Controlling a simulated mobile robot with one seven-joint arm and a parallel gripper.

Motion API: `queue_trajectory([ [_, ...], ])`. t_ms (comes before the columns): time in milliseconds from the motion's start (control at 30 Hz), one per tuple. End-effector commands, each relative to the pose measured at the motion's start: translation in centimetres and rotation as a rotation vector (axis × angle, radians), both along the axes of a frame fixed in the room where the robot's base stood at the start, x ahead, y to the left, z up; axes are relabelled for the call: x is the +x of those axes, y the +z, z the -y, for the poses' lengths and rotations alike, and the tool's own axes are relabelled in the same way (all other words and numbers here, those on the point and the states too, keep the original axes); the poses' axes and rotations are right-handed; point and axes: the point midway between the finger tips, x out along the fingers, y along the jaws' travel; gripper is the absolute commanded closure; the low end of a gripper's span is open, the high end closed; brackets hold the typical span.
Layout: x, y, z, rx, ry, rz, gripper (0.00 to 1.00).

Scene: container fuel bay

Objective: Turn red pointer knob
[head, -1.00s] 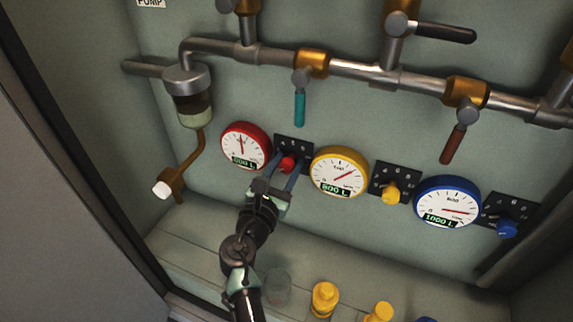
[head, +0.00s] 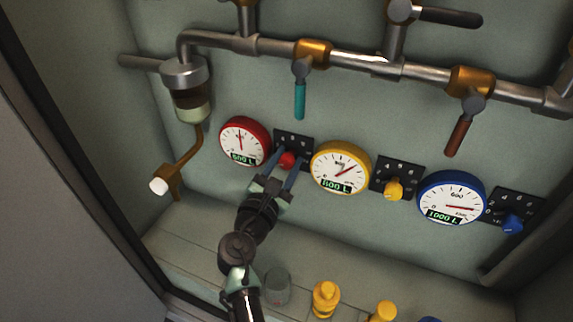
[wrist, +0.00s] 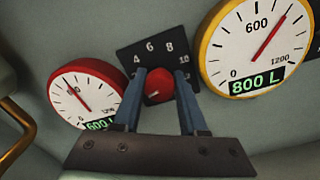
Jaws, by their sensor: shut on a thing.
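The red pointer knob (head: 287,160) sits on a black dial plate (head: 305,144) between the red gauge and the yellow gauge. In the wrist view the red knob (wrist: 158,88) shows between the two blue fingers, with numbers such as 4, 6, 8 and 10 on the plate around it. My gripper (head: 286,169) reaches up from below and is shut on the red knob. In the wrist view the fingers of my gripper (wrist: 160,92) lie on either side of it. A light mark shows on the knob's face; its exact pointing is hard to read.
The red gauge (head: 243,142) is close on the left and the yellow gauge (head: 340,167) close on the right. Further right are a yellow knob (head: 393,188), a blue gauge (head: 451,198) and a blue knob (head: 513,224). A teal lever (head: 300,100) hangs above.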

Motion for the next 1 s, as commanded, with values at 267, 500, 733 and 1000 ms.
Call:
queue_trajectory([
  [267,-0.01,-0.39,-0.1,0.246,0.003,0.103,1.0],
  [500,-0.02,-0.41,-0.11,0.457,0.003,0.191,1.0],
  [733,-0.02,-0.43,-0.1,0.66,0.003,0.274,1.0],
  [1000,-0.03,-0.49,-0.07,0.895,0.003,0.372,1.0],
])
